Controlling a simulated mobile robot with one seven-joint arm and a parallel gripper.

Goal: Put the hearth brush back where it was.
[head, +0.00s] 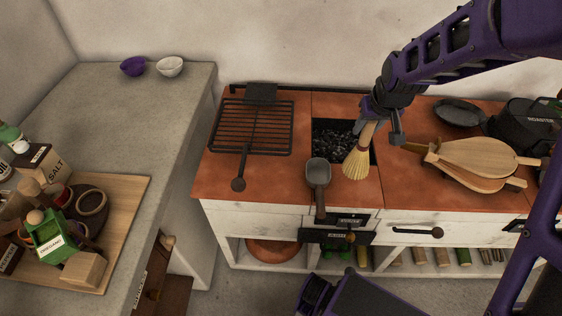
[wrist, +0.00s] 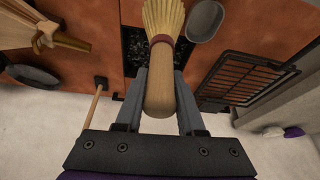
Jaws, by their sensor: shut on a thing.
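The hearth brush (head: 357,161) has straw-coloured bristles, a red binding and a wooden handle. My gripper (head: 369,116) is shut on its handle. The brush hangs bristles down over the front right of the coal opening (head: 327,141) in the red hearth top (head: 268,184). In the wrist view the brush (wrist: 161,85) lies between the fingers of my gripper (wrist: 160,90), with its bristles at the top edge. I cannot tell whether the bristle tips touch the hearth top.
A scoop (head: 318,180) lies left of the brush, and a grill rack (head: 251,127) stands further left. Bellows (head: 474,158), a dark pan (head: 459,113) and a black pot (head: 520,125) are on the right. Bare red surface shows between the scoop and rack.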

